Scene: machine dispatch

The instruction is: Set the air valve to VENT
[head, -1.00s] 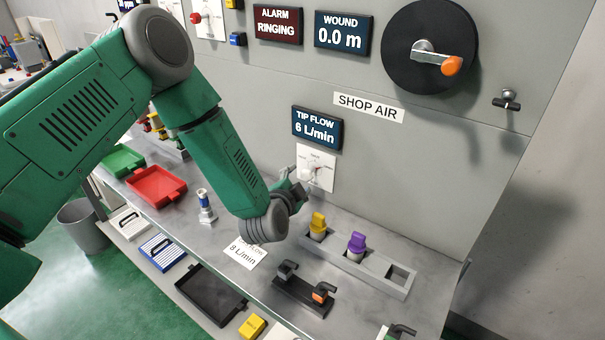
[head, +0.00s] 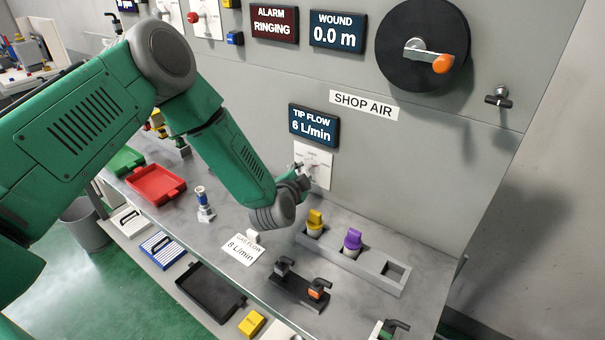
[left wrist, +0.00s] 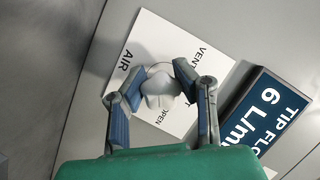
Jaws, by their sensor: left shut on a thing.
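The air valve is a white plate (head: 322,158) on the grey wall under the TIP FLOW display. In the left wrist view the plate (left wrist: 150,42) bears the words AIR, VENT and OPEN, and its pale knob (left wrist: 160,92) sits between my fingers. My left gripper (head: 304,178) is at the plate in the head view and hides much of the knob there. In the left wrist view the gripper (left wrist: 158,82) is shut on the knob, one finger on each side. Which mark the knob points to is unclear. My right gripper is out of view.
The TIP FLOW display (head: 314,126) reads 6 L/min. Below the valve, a grey rack (head: 360,265) holds a yellow-topped and a purple-topped piece. A black holder (head: 298,293) and a GAS FLOW card (head: 243,248) are on the bench. A reel (head: 423,45) is mounted above.

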